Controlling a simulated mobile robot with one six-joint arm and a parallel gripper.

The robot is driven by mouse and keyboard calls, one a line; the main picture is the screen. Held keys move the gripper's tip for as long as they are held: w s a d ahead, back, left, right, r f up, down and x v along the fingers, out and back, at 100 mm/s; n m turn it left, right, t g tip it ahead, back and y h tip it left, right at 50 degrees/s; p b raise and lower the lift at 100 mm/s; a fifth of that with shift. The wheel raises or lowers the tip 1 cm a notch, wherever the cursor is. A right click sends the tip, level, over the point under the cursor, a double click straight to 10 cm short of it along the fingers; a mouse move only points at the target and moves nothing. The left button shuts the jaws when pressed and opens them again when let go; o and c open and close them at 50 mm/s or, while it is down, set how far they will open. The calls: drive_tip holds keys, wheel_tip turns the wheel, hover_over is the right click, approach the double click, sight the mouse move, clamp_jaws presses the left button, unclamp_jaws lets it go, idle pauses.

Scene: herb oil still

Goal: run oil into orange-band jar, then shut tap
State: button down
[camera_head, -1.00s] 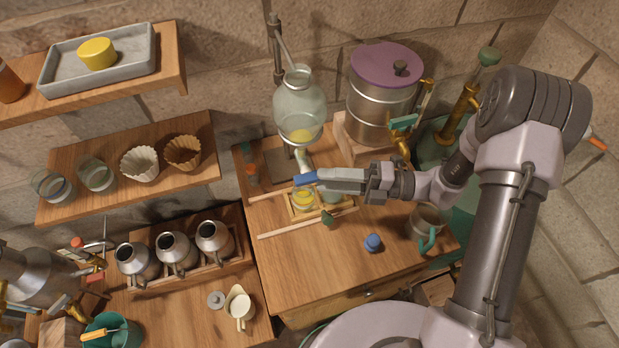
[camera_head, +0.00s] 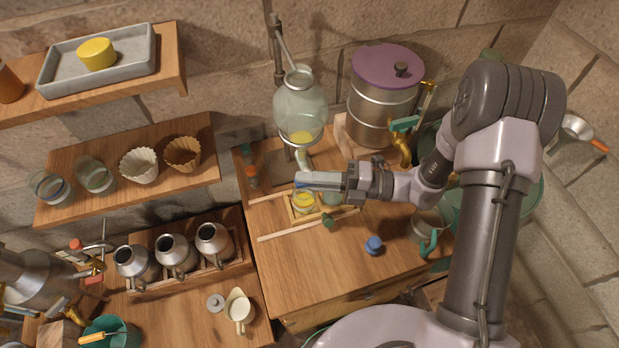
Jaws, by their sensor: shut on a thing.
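A glass separator (camera_head: 300,103) hangs on a stand at the back of the wooden bench, with yellow oil (camera_head: 302,137) at its bottom and a pale outlet below. I cannot make out an orange band on either jar.
A steel pot (camera_head: 381,108) with a purple lid and brass tap stands behind my wrist. A green stopper (camera_head: 328,221), a blue stopper (camera_head: 373,244) and a mug (camera_head: 428,226) are on the bench. The bench front is mostly clear.

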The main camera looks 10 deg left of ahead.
drive_tip(key=shift+r+p, duration=0.15)
drive_tip(key=shift+p, duration=0.25)
drive_tip(key=shift+r+n+h+p, duration=0.25)
drive_tip(key=shift+h+p, duration=0.35)
drive_tip(key=shift+p, duration=0.4)
drive_tip(key=h+p, duration=0.1)
drive_tip(key=p, duration=0.1)
drive_tip(key=shift+n+t+h+p, duration=0.25)
drive_tip(key=shift+t+h+p, duration=0.05)
drive_tip(key=shift+p, duration=0.1)
drive_tip(key=n+t+h+p, duration=0.1)
drive_tip(key=h+p, duration=0.2)
drive_tip(key=p, duration=0.1)
drive_tip(key=shift+f+h+p, duration=0.1)
drive_tip(key=shift+h+p, duration=0.25)
drive_tip(key=shift+h, duration=0.05)
drive_tip(key=t+h, duration=0.1)
drive_tip(key=n+h, duration=0.1)
drive_tip(key=h, duration=0.1)
drive_tip(key=shift+f+t, duration=0.25)
drive_tip(key=shift+t, duration=0.15)
drive_tip(key=shift+n+t+h+b, duration=0.4)
drive_tip(key=shift+t+h+b, duration=0.55)
drive_tip(key=shift+h, duration=0.75)
